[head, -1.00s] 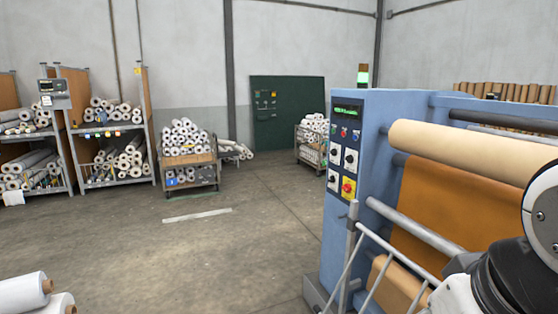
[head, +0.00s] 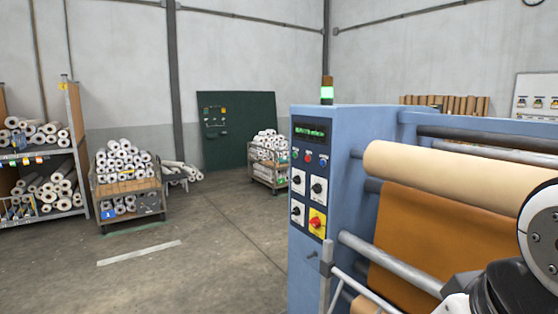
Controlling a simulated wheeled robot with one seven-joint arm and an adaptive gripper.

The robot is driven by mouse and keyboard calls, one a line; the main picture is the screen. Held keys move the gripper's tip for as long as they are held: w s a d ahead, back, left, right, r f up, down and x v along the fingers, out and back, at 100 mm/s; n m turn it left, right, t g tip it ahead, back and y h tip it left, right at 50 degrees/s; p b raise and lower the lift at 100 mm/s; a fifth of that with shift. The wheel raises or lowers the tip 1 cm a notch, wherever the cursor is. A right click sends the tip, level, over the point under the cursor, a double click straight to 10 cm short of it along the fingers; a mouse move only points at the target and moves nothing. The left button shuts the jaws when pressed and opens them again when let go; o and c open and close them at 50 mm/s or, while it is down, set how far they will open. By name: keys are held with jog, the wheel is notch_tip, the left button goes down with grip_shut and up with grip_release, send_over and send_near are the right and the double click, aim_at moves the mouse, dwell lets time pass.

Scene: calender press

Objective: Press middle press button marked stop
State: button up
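The blue calender press (head: 345,140) stands at the right of the head view. Its control panel (head: 309,170) faces left, with a lit green display (head: 310,133) at the top. Below the display is a row of small buttons: a green one at left, a red middle button (head: 308,157), and a blue one (head: 323,160) at right. Their markings are too small to read. Lower are black rotary knobs on white plates and a red knob on a yellow plate (head: 317,222). Part of my arm shows at the lower right. My gripper is outside the view.
A metal rail (head: 327,275) and rollers front the press. A roll cart (head: 128,190), shelves (head: 70,150) and a second cart (head: 268,160) stand behind at left. A dark green board (head: 225,145) leans at the wall. The concrete floor left of the press is clear.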

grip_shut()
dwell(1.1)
